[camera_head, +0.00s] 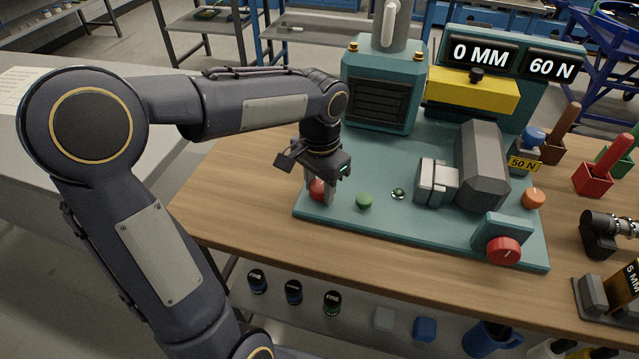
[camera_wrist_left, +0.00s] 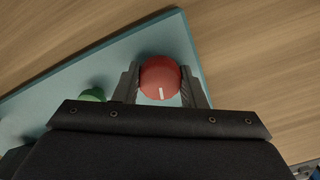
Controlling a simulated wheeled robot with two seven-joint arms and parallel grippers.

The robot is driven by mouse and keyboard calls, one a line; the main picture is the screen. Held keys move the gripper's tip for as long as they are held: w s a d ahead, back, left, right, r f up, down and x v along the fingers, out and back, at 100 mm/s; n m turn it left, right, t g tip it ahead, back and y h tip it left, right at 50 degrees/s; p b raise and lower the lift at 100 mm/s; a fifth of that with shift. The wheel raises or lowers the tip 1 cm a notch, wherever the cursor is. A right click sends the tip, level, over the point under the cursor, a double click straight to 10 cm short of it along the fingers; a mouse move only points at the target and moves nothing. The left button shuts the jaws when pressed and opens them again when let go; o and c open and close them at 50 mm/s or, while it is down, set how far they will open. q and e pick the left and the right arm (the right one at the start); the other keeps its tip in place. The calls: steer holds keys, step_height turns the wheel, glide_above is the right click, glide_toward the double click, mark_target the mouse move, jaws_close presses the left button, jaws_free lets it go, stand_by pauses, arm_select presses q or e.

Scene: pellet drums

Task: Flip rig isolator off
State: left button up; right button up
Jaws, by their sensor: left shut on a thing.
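The test rig is a teal base plate (camera_head: 370,222) with a teal housing (camera_head: 383,85) and displays reading "0 MM" and "60 N". My left gripper (camera_head: 319,192) points down at the plate's front left corner, shut on a red knob (camera_head: 317,187). In the left wrist view, the round red knob (camera_wrist_left: 160,80) has a short white mark and sits between the two fingers. Neither knob is labelled as the isolator. My right gripper is not in view.
A green button (camera_head: 364,201) sits close right of my left gripper. A grey clamp block (camera_head: 482,165) and an orange knob (camera_head: 534,198) stand further right. Red (camera_head: 604,166) and brown handled tools stand at the right. The wooden tabletop (camera_head: 240,212) left of the plate is clear.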

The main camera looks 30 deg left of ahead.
mark_target(320, 186)
arm_select(q)
steer(key=shift+n, duration=1.5)
steer(key=o, duration=1)
step_height(320, 186, up, 8)
steer(key=shift+f+p, duration=0.1)
steer(key=shift+p, duration=0.35)
